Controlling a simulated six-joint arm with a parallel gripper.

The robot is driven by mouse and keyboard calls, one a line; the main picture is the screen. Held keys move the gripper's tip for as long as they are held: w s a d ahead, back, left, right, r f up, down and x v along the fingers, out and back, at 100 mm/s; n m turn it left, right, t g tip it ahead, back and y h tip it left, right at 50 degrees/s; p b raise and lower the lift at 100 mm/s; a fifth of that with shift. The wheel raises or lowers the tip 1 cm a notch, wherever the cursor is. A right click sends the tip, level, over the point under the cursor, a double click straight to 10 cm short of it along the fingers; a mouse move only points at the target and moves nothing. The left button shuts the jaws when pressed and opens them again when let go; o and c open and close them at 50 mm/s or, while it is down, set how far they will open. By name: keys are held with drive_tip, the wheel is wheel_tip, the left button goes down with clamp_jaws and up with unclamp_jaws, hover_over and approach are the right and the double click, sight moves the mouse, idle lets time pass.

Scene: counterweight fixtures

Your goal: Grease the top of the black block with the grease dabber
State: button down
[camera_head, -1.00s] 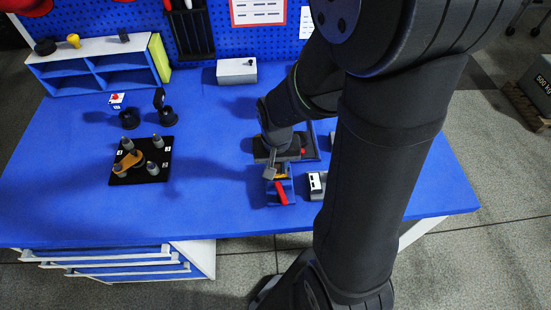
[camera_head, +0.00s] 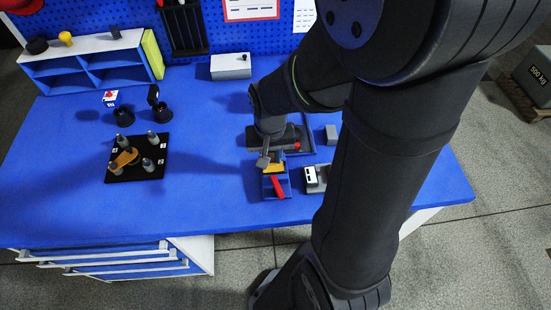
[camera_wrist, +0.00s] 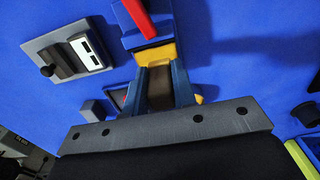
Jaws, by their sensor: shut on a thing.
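My gripper (camera_head: 264,160) is low over the right half of the blue bench. In the wrist view its two fingers (camera_wrist: 161,88) are closed around a dark brownish thing (camera_wrist: 160,92), mostly hidden between them. I cannot tell whether this is the black block or the dabber. Right by the fingertips is a blue fixture (camera_head: 286,187) with a yellow part (camera_head: 273,166) and a red handle (camera_head: 277,186). It also shows in the wrist view with its yellow part (camera_wrist: 155,55) and red handle (camera_wrist: 137,17). I cannot tell whether the held thing touches it.
A grey device with a white panel (camera_head: 315,178) and a grey block (camera_head: 331,134) stand to the right. At left are a black board with pegs (camera_head: 137,158) and two black round pots, one with a raised lid (camera_head: 161,113). Clear bench lies between.

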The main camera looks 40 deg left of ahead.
drive_tip(key=shift+r, duration=2.9)
drive_tip(key=w+d+f+m, duration=0.1)
drive_tip(key=w+d, duration=0.1)
drive_tip(key=w, duration=0.5)
drive_tip(key=w+d+f+m, duration=0.1)
drive_tip(key=w+d+m, duration=0.1)
drive_tip(key=w, duration=0.5)
drive_tip(key=w+d+f+m, duration=0.1)
drive_tip(key=w+d, duration=0.2)
drive_tip(key=w, duration=0.4)
drive_tip(key=shift+w+f+m, duration=0.3)
drive_tip(key=w+d+f+m, duration=0.1)
drive_tip(key=w+d+f, duration=0.1)
drive_tip(key=w+d, duration=0.3)
drive_tip(key=w+d+f+m, duration=0.2)
drive_tip(key=w+d, duration=0.3)
drive_tip(key=d, duration=0.5)
drive_tip(key=w+d+f+m, duration=0.1)
drive_tip(key=w+d+f, duration=0.1)
drive_tip(key=w+d, duration=0.3)
drive_tip(key=shift+w+d+f, duration=0.15)
drive_tip(key=shift+d, duration=0.45)
drive_tip(key=shift+w+d+f, duration=0.1)
drive_tip(key=shift+d+f, duration=0.05)
drive_tip(key=shift+d, duration=0.45)
